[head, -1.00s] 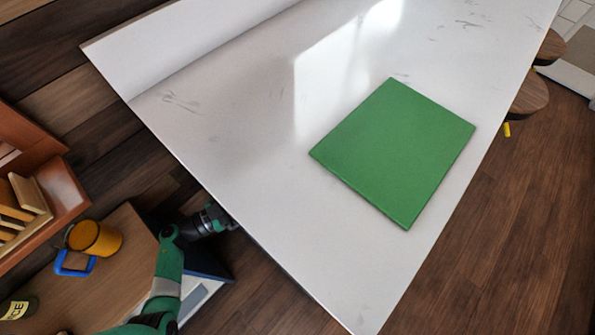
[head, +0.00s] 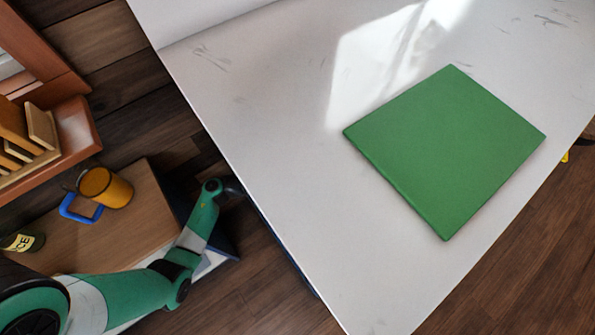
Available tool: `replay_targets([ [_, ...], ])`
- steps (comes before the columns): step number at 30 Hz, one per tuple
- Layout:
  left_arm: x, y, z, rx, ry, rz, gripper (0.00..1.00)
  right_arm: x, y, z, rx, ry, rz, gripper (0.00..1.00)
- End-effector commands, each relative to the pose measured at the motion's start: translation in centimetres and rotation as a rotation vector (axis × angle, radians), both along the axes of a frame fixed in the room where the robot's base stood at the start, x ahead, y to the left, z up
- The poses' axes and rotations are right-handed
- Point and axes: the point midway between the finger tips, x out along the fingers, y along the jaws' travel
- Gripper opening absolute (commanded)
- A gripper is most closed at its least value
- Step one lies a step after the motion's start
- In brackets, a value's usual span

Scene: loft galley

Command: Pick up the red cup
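No red cup shows in the head view. The nearest thing to it is an orange-yellow mug (head: 105,187) on a wooden surface at the lower left, with a dark part at its left side. My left arm comes in from the lower left and reaches up to the white counter's left edge. My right arm and gripper are not in view.
The white counter (head: 270,120) holds a green board (head: 445,150) and is otherwise clear. A blue square-framed object (head: 79,208) lies beside the mug. A dark jar (head: 24,240) stands further left. An orange-brown rack (head: 80,130) with wooden boards is at upper left.

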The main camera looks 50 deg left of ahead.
Motion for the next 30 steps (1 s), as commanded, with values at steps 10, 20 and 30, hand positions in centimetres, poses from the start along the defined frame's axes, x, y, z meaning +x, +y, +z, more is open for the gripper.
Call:
replay_targets([
  [10,0.08,-0.03,0.12,0.0,0.0,0.0,0.75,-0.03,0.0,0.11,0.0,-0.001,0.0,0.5],
  [20,0.07,-0.03,0.09,0.0,0.0,0.0,0.17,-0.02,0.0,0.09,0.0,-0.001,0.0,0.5],
  [30,-0.03,0.0,0.54,-0.001,0.0,0.001,0.17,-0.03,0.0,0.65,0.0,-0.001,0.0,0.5],
])
